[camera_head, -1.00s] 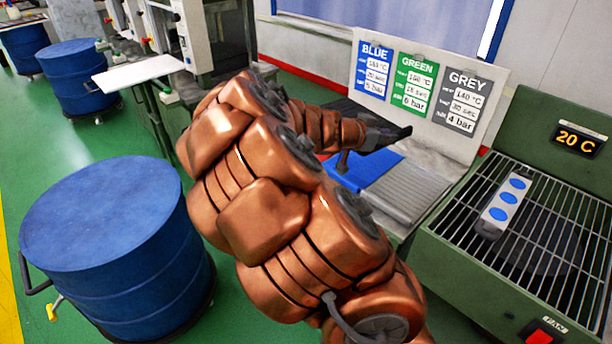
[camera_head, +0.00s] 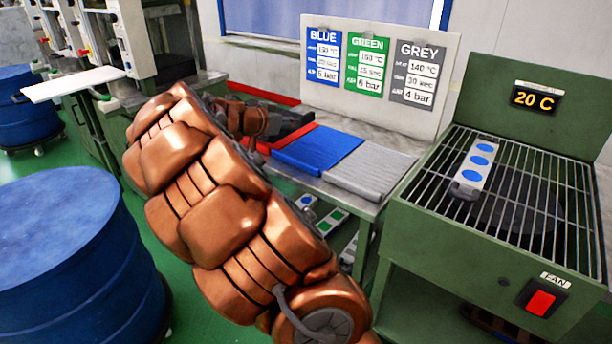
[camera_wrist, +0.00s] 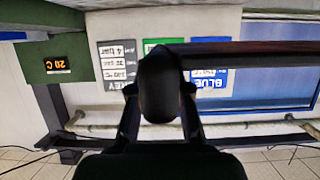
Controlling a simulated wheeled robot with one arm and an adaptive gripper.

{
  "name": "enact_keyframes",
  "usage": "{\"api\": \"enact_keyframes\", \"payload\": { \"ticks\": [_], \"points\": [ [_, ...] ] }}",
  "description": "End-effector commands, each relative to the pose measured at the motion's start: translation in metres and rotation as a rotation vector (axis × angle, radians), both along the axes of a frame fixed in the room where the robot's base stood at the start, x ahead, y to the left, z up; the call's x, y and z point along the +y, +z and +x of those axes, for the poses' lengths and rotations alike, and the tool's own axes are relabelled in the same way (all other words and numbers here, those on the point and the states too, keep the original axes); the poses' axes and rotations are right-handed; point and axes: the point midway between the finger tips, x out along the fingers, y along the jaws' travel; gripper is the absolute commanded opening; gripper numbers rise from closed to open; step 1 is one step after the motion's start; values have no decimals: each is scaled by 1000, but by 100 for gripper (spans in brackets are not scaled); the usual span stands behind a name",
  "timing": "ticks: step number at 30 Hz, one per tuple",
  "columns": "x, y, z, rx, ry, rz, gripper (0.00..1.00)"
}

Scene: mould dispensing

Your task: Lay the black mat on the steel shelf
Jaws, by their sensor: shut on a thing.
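In the wrist view my gripper (camera_wrist: 160,95) is shut on a dark, rounded grip piece. A long black strip, which looks like the black mat (camera_wrist: 255,55) seen nearly edge-on, runs from it to the right. I cannot tell whether the mat touches the shelf. A blue mat (camera_head: 318,148) and a grey mat (camera_head: 370,170) lie side by side on the shelf.
A sign board (camera_head: 318,96) with blue, green and grey cards stands behind the shelf. A green fan cooler (camera_head: 425,220) with a grille and a blue-dotted mould (camera_head: 476,165) is at right. Blue drums (camera_head: 75,250) stand at left. Several moulds lie below the shelf.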

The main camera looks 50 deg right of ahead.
Motion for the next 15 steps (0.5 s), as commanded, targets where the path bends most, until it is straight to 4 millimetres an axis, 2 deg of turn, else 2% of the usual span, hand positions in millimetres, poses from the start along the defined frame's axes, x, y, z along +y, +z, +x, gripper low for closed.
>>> {"api": "enact_keyframes", "payload": {
  "ticks": [1, 3, 11, 15],
  "points": [
    [-1, -16, 5, -4, 2, 2, 0],
    [-1, -20, 11, -5, 4, 4, 0],
    [-3, -27, 22, -6, 9, 10, 0],
    [-7, -25, 14, -4, 7, 9, 0]
  ]
}}
